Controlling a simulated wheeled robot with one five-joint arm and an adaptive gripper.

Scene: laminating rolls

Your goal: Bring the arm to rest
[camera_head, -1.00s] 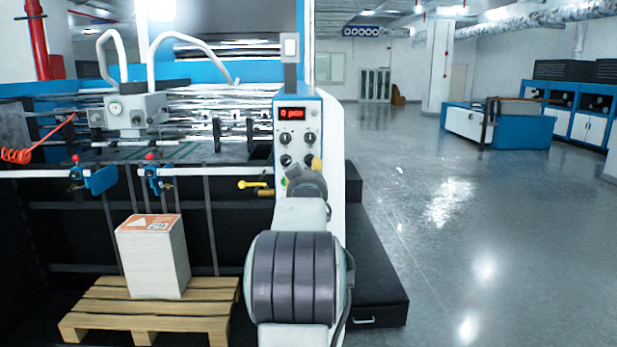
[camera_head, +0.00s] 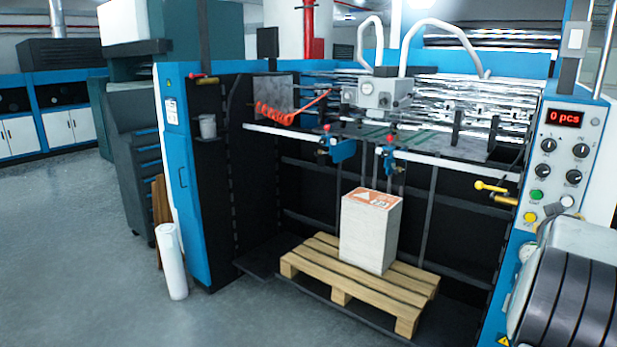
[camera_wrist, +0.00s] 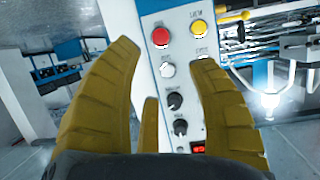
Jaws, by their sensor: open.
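Behind the fingers is the machine's white control panel (camera_wrist: 180,75), seen upside down, with a yellow button (camera_wrist: 160,37), a red button (camera_wrist: 197,27) and dark knobs. I cannot tell whether the fingers touch the panel. In the head view my arm fills the lower right corner, in front of the lower part of the same panel (camera_head: 562,150), and my fingers are not clearly visible there. The panel display (camera_head: 564,118) reads 0 pcs.
A paper stack (camera_head: 368,235) stands on a wooden pallet (camera_head: 325,272) in the machine's dark bay. A white roll (camera_head: 171,262) stands upright on the floor beside the blue machine side (camera_head: 185,180). The grey floor (camera_head: 70,240) at the left is clear.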

